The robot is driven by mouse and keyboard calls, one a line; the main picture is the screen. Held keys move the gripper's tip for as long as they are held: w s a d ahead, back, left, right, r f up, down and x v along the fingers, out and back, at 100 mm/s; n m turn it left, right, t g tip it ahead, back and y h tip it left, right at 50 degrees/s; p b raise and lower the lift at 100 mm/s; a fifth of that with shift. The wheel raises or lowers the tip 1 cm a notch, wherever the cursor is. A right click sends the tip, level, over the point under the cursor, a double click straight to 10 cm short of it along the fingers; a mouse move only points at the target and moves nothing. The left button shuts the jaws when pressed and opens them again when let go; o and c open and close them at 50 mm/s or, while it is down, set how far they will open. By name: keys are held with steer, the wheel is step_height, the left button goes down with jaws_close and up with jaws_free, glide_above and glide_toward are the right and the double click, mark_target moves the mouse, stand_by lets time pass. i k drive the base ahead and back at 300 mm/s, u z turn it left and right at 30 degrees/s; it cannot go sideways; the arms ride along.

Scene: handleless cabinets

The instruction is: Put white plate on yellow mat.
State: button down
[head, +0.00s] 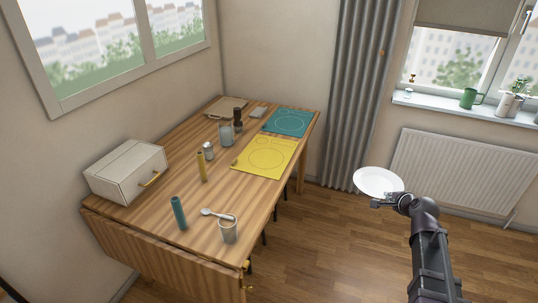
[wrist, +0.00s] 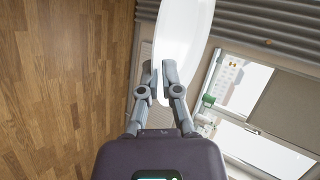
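The white plate (head: 378,181) is held in the air to the right of the table, in front of the radiator and curtain. My gripper (head: 384,202) is shut on the plate's near rim. In the wrist view the plate (wrist: 183,45) shows edge-on between the two fingers of my gripper (wrist: 157,83). The yellow mat (head: 265,157) lies flat on the table's right side, and nothing stands on it. The plate is to the right of the mat, over the floor.
The wooden table (head: 150,230) also bears a teal mat (head: 287,122) behind the yellow one. A yellow bottle (head: 201,167), a glass (head: 226,134), a dark bottle (head: 238,119), a cup (head: 228,230), a teal bottle (head: 178,213) and a white box (head: 126,171) stand left of the mats.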

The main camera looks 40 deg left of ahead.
mark_target(267, 158)
steer(key=u, duration=0.3)
steer(key=i, duration=0.65)
steer(key=u, duration=0.6)
steer(key=i, duration=0.5)
steer(key=u, duration=0.25)
